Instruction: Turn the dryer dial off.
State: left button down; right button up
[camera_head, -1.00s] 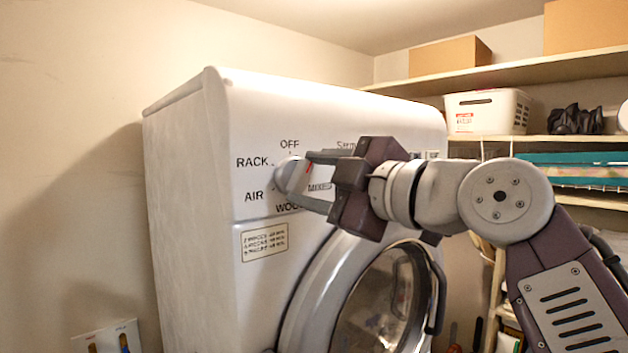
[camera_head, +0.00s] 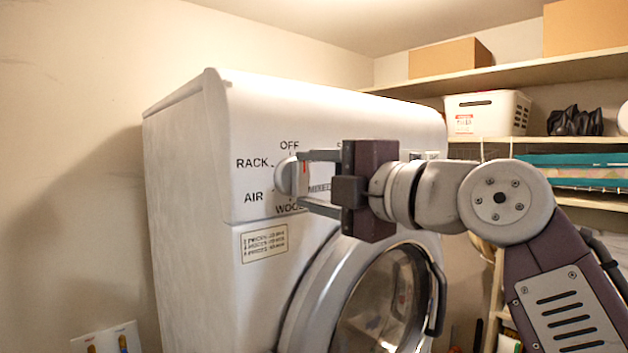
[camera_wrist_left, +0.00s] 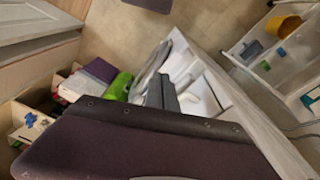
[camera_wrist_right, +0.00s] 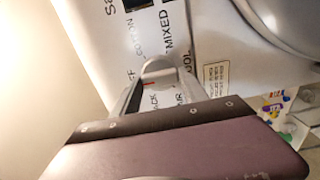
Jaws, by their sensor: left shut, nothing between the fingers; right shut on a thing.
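The dryer dial (camera_head: 287,177) is a round grey knob on the front of the white dryer (camera_head: 185,190), with OFF printed above it and RACK, AIR and WOOL around it. A red mark shows at the dial's upper right in the head view. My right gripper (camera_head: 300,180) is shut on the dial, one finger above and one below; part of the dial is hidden. In the right wrist view the dial (camera_wrist_right: 158,68) shows at the fingertips with its red mark. My left gripper (camera_wrist_left: 160,92) is shut and empty, seen only in its wrist view.
The round dryer door (camera_head: 380,305) with its handle lies below my right gripper. Shelves at the right hold a white basket (camera_head: 487,112), cardboard boxes (camera_head: 450,57) and teal towels (camera_head: 575,160). A panel with coloured items (camera_head: 108,340) is at the lower left.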

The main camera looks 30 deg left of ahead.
jog(key=shift+r, duration=0.2)
jog(key=o, duration=1.1)
jog(key=shift+o, duration=1.4)
jog(key=shift+a+f, duration=0.15)
jog(key=shift+s+d+f+b, duration=0.15)
jog(key=shift+d+b, duration=0.2)
jog(key=shift+b, duration=0.05)
jog(key=b+v, duration=0.3)
jog(key=v, duration=0.5)
